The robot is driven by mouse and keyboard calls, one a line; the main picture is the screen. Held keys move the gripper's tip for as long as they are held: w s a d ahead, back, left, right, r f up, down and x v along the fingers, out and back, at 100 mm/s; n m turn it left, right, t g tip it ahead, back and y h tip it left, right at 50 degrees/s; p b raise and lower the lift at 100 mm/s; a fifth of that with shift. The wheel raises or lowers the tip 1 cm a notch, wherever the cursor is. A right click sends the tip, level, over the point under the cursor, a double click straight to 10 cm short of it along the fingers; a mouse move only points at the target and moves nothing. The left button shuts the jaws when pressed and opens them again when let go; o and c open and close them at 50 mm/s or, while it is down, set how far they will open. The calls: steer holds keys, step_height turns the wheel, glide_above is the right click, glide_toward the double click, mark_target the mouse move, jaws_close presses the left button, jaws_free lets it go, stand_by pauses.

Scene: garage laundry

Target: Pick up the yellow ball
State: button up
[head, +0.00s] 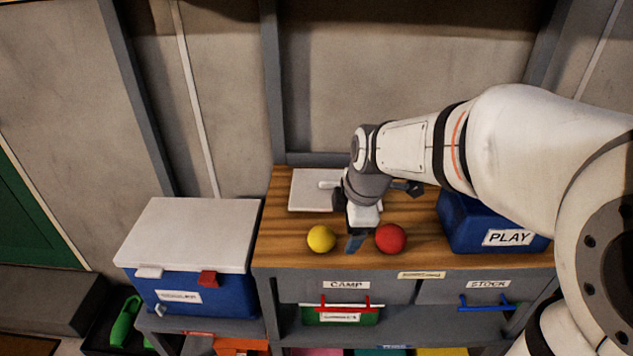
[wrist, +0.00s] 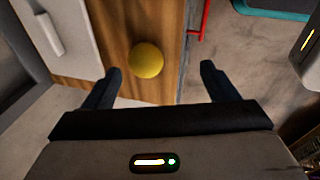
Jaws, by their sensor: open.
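The yellow ball (head: 321,238) rests on the wooden top near its front edge, to the left of my gripper in the head view. In the wrist view the yellow ball (wrist: 146,60) lies beyond the fingertips, left of the middle of the gap between them. My gripper (head: 354,242) hangs low over the wooden top between the yellow ball and a red ball. In the wrist view my gripper (wrist: 161,70) has its two dark fingers spread apart with nothing between them. The ball is apart from the fingers.
The red ball (head: 390,238) stands close on the gripper's right. A blue PLAY bin (head: 466,228) is at the right of the wooden top (head: 285,243). A pale flat board with a handle (head: 308,190) lies behind. A white-lidded blue cooler (head: 205,290) stands at the left.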

mark_target(325, 232)
steer(key=w+a+n, duration=0.1)
steer(key=n, duration=0.1)
steer(key=w+a+f+n, duration=0.1)
steer(key=n, duration=0.1)
steer(key=w+a+f+n, duration=0.1)
steer(key=a, duration=0.1)
steer(key=shift+w+n, duration=0.3)
steer(key=shift+n, duration=0.1)
steer(key=shift+w+f, duration=0.15)
steer(key=shift+f, duration=0.2)
steer(key=x, duration=0.7)
steer(key=shift+d+f, duration=0.1)
steer(key=shift+d, duration=0.1)
steer(key=c, duration=1.1)
